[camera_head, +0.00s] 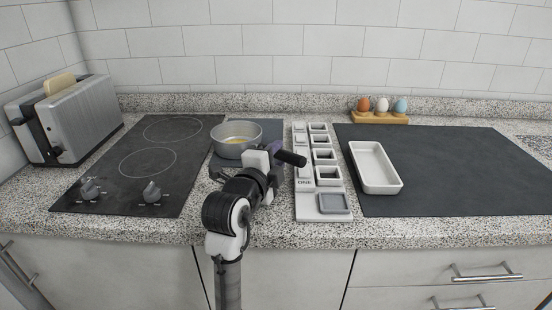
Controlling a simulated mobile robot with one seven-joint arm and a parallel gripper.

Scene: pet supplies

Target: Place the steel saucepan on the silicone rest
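My gripper (262,165) is at the pan's near right side. A dark rod-like part (290,158) sticks out to the right there; I cannot tell whether it is the pan's handle. My arm hides the fingertips and the mat's near part.
A black cooktop (150,165) with two knobs lies left, with a toaster (80,120) holding bread beyond it. A white compartment tray (307,205) stands close on the right. Further right, a dark mat bears a white dish (375,168); an egg holder (380,118) stands behind.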

